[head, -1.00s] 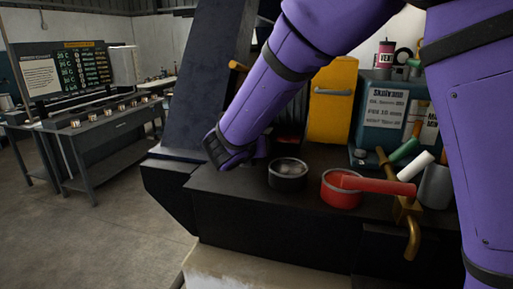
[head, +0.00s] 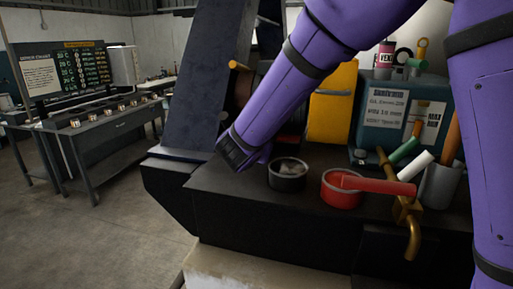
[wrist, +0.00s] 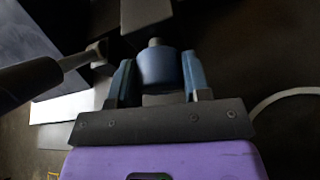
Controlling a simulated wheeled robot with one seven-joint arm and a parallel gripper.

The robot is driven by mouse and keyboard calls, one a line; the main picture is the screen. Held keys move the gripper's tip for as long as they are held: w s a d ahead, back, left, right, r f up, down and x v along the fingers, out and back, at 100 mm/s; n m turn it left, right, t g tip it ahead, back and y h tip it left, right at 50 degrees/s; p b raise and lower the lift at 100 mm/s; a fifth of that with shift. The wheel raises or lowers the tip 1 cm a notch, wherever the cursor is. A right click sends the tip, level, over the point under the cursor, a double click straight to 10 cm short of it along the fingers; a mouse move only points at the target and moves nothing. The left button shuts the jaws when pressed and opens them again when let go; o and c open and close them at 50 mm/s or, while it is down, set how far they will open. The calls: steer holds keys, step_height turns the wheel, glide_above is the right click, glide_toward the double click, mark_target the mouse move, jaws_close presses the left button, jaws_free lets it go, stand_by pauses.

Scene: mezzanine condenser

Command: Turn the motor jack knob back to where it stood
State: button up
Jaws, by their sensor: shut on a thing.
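A short, round, bluish-grey knob (wrist: 157,68) with a small stub on its end shows in the wrist view, and I take it to be the motor jack knob. My gripper (wrist: 157,75) has one finger on each side of it and is shut on it. In the head view my forearm reaches down to the left end of the black bench, and my wrist ends there. The fingers and the knob are hidden in that view. No mark showing the knob's angle can be made out.
On the black bench (head: 225,192) stand a dark round tin (head: 287,177) and a red pan (head: 340,195) with its handle pointing right. A brass valve (head: 407,210), teal case (head: 385,155) and yellow box (head: 330,115) are close by. In the wrist view a dark rod (wrist: 35,82) lies left of the knob.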

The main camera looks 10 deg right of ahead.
steer(key=shift+m+t+y, duration=0.4)
steer(key=shift+m+y, duration=0.1)
steer(key=shift+m, duration=0.3)
steer(key=o, duration=0.9)
steer(key=v, duration=1)
steer(key=shift+s+r, duration=0.1)
steer(key=shift+s, duration=0.3)
steer(key=shift+d, duration=0.1)
